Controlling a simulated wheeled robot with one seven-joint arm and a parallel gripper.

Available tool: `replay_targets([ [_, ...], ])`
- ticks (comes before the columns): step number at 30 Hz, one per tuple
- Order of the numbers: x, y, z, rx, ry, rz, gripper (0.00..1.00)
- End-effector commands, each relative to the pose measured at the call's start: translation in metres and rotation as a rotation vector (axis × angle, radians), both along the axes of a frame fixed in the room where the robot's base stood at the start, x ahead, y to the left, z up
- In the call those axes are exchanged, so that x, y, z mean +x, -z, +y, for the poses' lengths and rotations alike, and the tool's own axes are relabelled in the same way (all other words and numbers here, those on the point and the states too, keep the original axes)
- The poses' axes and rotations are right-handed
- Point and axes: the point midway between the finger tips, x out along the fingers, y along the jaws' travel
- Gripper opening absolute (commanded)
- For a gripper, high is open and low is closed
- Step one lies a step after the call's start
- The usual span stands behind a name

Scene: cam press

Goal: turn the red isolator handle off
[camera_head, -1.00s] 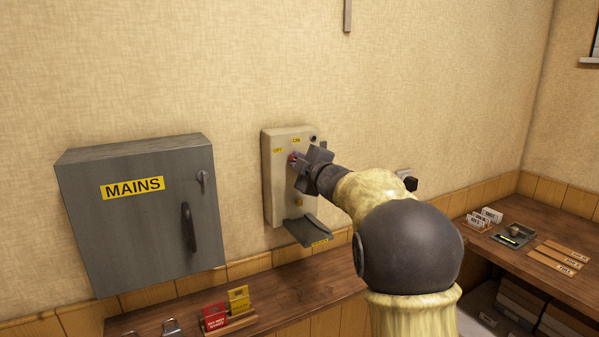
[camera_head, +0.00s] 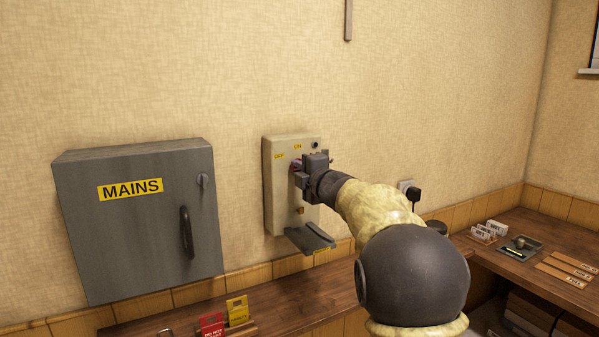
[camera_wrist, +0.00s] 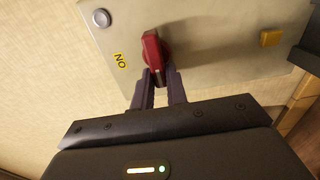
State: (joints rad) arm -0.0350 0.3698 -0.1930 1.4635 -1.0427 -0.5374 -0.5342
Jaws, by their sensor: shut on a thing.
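The red isolator handle (camera_wrist: 153,50) sits on the front of a pale switch box (camera_head: 280,195) fixed to the wall. My gripper (camera_wrist: 159,78) is shut on the handle, with one finger on each side of it. In the head view my gripper (camera_head: 302,172) is at the upper part of the box and hides most of the handle. The yellow ON label (camera_wrist: 120,60) is beside the handle in the wrist view; the OFF label (camera_head: 279,156) shows in the head view. I cannot tell exactly which label the handle points at.
A grey MAINS cabinet (camera_head: 138,225) hangs left of the box. A grey ledge (camera_head: 310,238) juts out below the box, above a wooden bench (camera_head: 285,295) with red and yellow tags. A plug (camera_head: 412,192) is in the wall to the right.

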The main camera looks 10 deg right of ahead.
Motion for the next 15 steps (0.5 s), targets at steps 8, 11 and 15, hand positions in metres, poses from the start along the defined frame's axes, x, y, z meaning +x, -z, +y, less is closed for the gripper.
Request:
replay_targets([
  [8, 0.0003, 0.0028, 0.0011, -0.002, -0.002, 0.004, 0.36],
  [11, 0.0002, 0.0021, 0.0008, -0.001, -0.002, 0.003, 0.36],
  [15, 0.0000, 0.0014, 0.0003, -0.001, -0.001, 0.002, 0.36],
])
